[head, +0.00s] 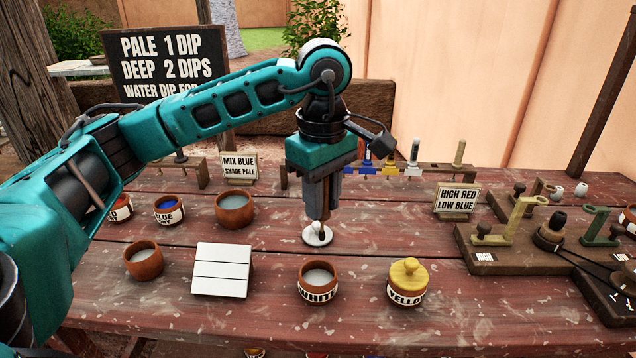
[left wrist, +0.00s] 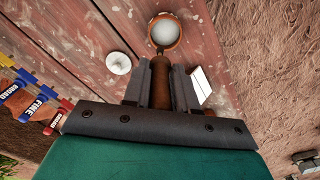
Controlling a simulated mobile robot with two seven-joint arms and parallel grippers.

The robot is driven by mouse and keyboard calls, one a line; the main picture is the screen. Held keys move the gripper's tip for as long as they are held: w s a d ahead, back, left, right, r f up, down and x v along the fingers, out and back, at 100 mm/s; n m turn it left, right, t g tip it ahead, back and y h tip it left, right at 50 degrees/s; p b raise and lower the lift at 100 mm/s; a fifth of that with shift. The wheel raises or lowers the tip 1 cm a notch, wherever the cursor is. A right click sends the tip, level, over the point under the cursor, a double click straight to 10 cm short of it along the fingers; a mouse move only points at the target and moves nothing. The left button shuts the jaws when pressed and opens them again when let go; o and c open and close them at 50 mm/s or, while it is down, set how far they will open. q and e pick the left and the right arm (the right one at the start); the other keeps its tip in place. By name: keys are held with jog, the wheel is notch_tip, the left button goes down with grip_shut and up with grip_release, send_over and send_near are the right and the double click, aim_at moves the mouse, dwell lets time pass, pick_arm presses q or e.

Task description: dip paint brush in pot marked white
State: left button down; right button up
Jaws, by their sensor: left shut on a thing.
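My left gripper (head: 322,205) points down above the table, with its fingers shut on a brown paint brush (head: 325,198). In the left wrist view the brush (left wrist: 160,85) sits between the fingers; its bristle end cannot be made out. The pot marked white (head: 318,285) is an open clay pot with pale paint, in front of the gripper in the head view. A pot, apparently the same one, shows just past the brush in the left wrist view (left wrist: 165,32). A white knobbed lid (head: 317,235) lies on the table, behind that pot and below the gripper. My right gripper is not in view.
A lidded yellow pot (head: 407,283) stands right of the white pot. A white slatted tile (head: 221,270) and a clay pot (head: 144,261) are to the left, with a blue pot (head: 169,210) and another clay pot (head: 234,210) behind. A brush rack (head: 430,168) stands at the back.

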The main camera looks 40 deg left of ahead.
pick_arm(q)
jog(key=shift+s+f, duration=0.1)
jog(key=shift+s, duration=0.45)
jog(key=shift+f, duration=0.2)
jog(key=shift+f+b, duration=0.6)
notch_tip(320, 180, down, 3)
jog(key=shift+r+b, duration=0.15)
jog(key=shift+b, duration=0.8)
jog(key=shift+f+b, duration=0.35)
jog(key=shift+f, duration=0.25)
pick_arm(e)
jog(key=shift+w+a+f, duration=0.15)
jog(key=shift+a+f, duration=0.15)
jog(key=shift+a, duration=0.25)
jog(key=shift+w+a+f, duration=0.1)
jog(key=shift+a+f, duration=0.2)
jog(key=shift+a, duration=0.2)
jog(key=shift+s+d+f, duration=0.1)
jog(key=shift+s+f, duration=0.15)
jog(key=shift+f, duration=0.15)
pick_arm(q)
jog(key=shift+f+b, duration=0.15)
jog(key=shift+b, duration=0.15)
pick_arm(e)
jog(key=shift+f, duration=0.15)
